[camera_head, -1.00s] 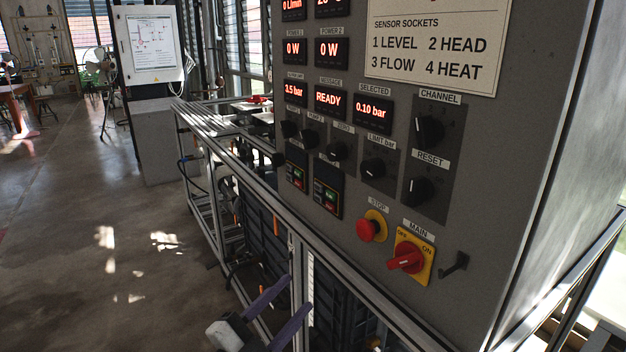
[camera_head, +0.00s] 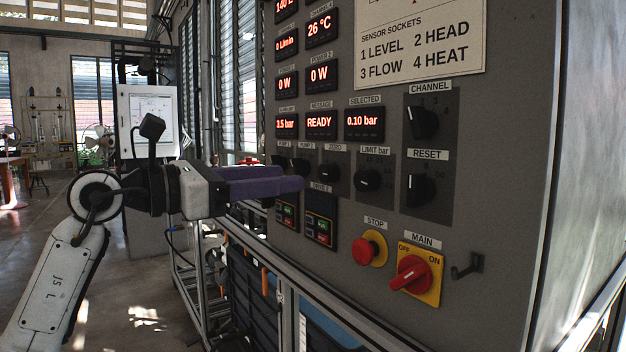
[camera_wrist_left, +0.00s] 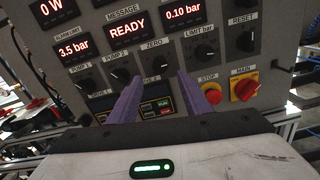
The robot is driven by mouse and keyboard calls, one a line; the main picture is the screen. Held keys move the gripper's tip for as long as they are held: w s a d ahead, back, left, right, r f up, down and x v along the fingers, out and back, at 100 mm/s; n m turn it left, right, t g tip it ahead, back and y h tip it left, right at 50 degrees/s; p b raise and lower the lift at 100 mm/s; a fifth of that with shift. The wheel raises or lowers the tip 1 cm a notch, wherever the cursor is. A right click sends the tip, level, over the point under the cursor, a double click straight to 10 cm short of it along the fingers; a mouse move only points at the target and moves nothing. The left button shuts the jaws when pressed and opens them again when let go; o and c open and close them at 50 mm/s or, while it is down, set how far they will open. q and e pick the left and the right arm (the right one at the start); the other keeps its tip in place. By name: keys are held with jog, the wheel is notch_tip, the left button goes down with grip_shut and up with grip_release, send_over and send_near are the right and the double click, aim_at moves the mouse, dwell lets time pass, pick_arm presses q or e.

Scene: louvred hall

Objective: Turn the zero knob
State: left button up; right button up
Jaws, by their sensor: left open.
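The zero knob (camera_head: 329,171) is a small black knob under the ZERO label on the grey control panel (camera_head: 500,150). In the left wrist view the zero knob (camera_wrist_left: 160,63) lies beyond and between the two purple fingertips. My left gripper (camera_head: 298,184) is open, its fingers pointing at the panel just left of the knob in the head view. It also shows in the left wrist view (camera_wrist_left: 158,78), with nothing between its fingers. Whether a fingertip touches the panel I cannot tell. My right gripper is not in view.
The limit knob (camera_head: 369,179) is right of the zero knob, with the pump knobs (camera_head: 300,166) to its left. The red stop button (camera_head: 367,251) and red-yellow main switch (camera_head: 412,274) are below. Drive modules (camera_head: 320,220) sit beneath the knob row. Displays are above.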

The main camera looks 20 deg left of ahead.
aim_at(322, 174)
pick_arm(q)
jog(key=x, duration=0.6)
jog(key=shift+w+d, duration=0.45)
jog(key=shift+w, duration=0.1)
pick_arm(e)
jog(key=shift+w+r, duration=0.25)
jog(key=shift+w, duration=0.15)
pick_arm(q)
jog(key=c, duration=1)
jog(key=shift+p, duration=0.3)
jog(key=shift+c, duration=0.2)
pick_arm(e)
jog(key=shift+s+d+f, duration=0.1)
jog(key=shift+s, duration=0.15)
